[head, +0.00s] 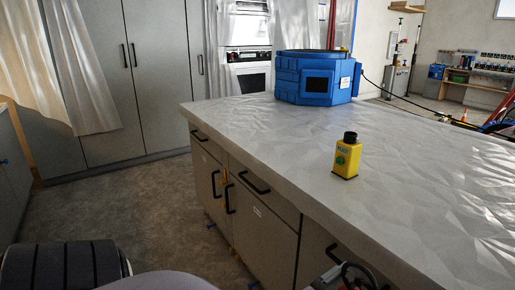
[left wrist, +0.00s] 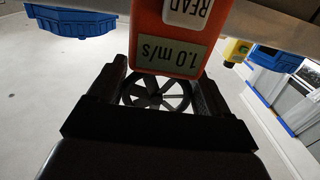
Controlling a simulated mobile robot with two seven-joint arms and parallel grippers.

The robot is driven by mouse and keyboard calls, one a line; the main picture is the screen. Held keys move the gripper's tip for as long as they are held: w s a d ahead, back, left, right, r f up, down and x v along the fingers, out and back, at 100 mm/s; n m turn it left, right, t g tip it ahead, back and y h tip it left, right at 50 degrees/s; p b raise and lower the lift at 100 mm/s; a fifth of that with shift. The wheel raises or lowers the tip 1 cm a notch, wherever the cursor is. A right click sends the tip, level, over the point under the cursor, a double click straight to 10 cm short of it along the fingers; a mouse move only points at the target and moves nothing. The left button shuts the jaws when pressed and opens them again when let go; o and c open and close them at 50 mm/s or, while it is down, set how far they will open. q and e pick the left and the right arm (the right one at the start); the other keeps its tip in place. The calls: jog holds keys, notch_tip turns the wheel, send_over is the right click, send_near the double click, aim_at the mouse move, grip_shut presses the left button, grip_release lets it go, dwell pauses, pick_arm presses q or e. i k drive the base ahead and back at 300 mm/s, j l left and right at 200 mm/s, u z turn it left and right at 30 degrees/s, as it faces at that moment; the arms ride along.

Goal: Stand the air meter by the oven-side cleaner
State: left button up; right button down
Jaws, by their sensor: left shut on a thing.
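A yellow bottle with a black cap (head: 346,158), the only cleaner-like bottle I see, stands upright on the pale countertop (head: 270,130). It also shows small at the upper right of the left wrist view (left wrist: 237,50). My left gripper (left wrist: 157,88) is shut on the air meter, an orange-red body (left wrist: 172,28) with a display reading 1.0 m/s and a round fan (left wrist: 157,92) between the fingers. In the head view the meter's dark ring (head: 357,275) shows at the bottom edge, nearer than the bottle and in front of the counter's front edge. My right gripper is not in view.
A blue box-like machine (head: 315,80) stands at the counter's far end. The oven (head: 249,70) is beyond it. The counter around the yellow bottle is clear. Cabinet drawers with black handles (head: 255,183) line its front.

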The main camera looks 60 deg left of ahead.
aim_at(282, 141)
jog(key=j, duration=3.3)
